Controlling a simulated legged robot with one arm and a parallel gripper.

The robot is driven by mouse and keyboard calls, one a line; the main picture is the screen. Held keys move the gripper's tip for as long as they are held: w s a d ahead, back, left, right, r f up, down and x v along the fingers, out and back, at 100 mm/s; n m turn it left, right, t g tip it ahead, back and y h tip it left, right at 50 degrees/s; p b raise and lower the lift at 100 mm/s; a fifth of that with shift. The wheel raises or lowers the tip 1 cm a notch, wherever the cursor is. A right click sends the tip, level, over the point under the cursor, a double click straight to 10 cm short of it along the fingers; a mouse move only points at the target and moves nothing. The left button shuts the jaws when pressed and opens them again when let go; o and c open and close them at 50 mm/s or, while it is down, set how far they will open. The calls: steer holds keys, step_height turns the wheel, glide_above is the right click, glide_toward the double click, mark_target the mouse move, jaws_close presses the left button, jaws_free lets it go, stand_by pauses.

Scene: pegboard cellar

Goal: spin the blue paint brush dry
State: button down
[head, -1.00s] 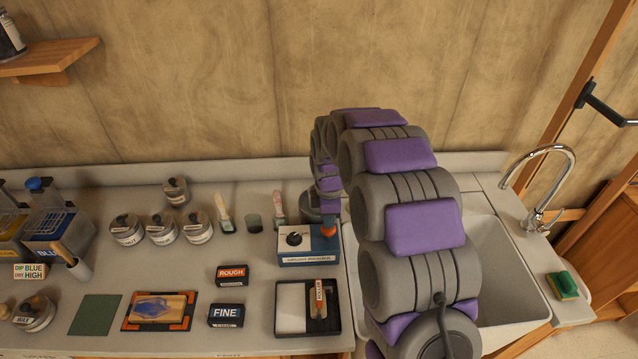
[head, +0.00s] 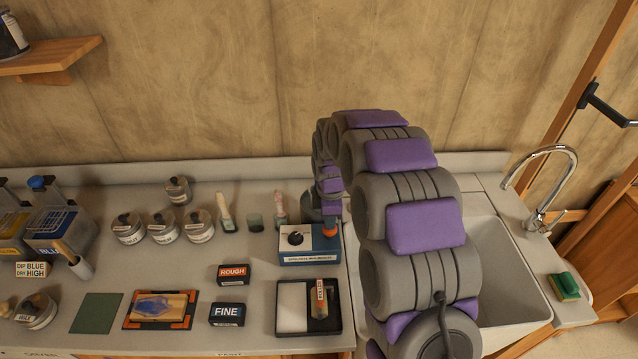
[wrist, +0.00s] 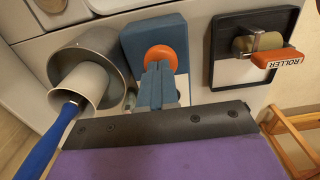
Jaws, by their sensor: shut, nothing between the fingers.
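The blue paint brush shows in the wrist view by its blue handle (wrist: 42,142). Its head end is inside a pale cylinder (wrist: 82,84) in the round grey metal drum (wrist: 112,50); the bristles are hidden. Beside the drum is a blue control box (head: 308,258) with a black knob (head: 295,239) and an orange button (wrist: 161,57). My gripper (wrist: 160,68) is shut and empty, its fingertips at the orange button. I cannot tell whether they press it. In the head view my arm hides the gripper and most of the drum.
A black-rimmed tray (head: 281,331) with a roller (head: 319,297) lies in front of the box. A sink (head: 508,270) with a tap is on the right. Several tins, ROUGH (head: 233,274) and FINE (head: 227,314) blocks, and a blue-labelled tank (head: 61,235) stand left.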

steer(key=shift+f, duration=1.45)
steer(key=shift+r+p, duration=0.65)
steer(key=shift+r, duration=1.25)
steer(key=shift+r+p, duration=1.2)
steer(key=shift+r, duration=1.7)
